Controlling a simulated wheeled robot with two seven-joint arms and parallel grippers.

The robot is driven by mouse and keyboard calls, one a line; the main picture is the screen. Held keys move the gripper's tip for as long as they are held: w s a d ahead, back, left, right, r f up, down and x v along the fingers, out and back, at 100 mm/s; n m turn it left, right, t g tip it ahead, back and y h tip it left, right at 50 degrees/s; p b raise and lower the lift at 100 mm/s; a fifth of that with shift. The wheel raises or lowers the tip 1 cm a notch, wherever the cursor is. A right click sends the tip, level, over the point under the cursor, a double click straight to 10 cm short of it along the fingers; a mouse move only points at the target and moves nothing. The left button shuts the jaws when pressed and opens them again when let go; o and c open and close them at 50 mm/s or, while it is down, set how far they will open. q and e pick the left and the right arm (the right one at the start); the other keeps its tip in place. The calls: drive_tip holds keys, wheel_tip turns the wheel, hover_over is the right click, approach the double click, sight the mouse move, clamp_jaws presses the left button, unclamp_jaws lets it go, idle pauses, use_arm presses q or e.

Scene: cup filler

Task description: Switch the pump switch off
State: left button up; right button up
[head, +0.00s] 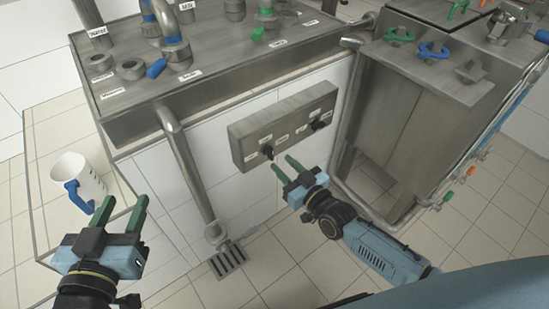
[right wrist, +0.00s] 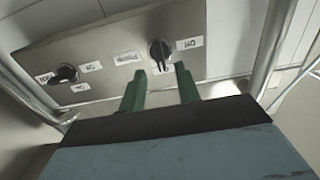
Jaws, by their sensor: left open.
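A grey metal switch panel (head: 285,125) is on the white tiled wall, with two black knobs. One knob (head: 268,152) is near the panel's lower left in the head view, the other (head: 318,123) further right. My right gripper (head: 284,163) is open and empty, its green fingers just short of the left knob. In the right wrist view, fingertips (right wrist: 161,72) point at the nearer knob (right wrist: 160,51), apart from it; a label reading OFF upside down (right wrist: 190,43) is beside it. The pump label is too small to read surely. My left gripper (head: 121,207) is open and empty.
A white cup with a blue handle (head: 85,180) stands at the left. A vertical pipe (head: 190,165) runs down left of the panel to a floor drain (head: 228,262). A metal cabinet (head: 400,125) with valves stands right of the panel.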

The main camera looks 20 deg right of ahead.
sight(273, 154)
drive_tip(key=b+x, duration=0.1)
drive_tip(key=x, duration=0.3)
drive_tip(key=shift+w+a+b, duration=0.1)
drive_tip(key=shift+w+b, duration=0.1)
drive_tip(key=shift+b, duration=0.1)
use_arm(q)
wheel_tip(273, 154, up, 8)
drive_tip(key=d+t+h, duration=0.1)
drive_tip(key=t+h, duration=0.1)
drive_tip(key=t, duration=0.3)
drive_tip(key=shift+s+d, duration=0.15)
drive_tip(key=shift+s, duration=0.2)
use_arm(e)
drive_tip(key=shift+w+a, duration=0.1)
drive_tip(key=shift+w, duration=0.1)
clamp_jaws()
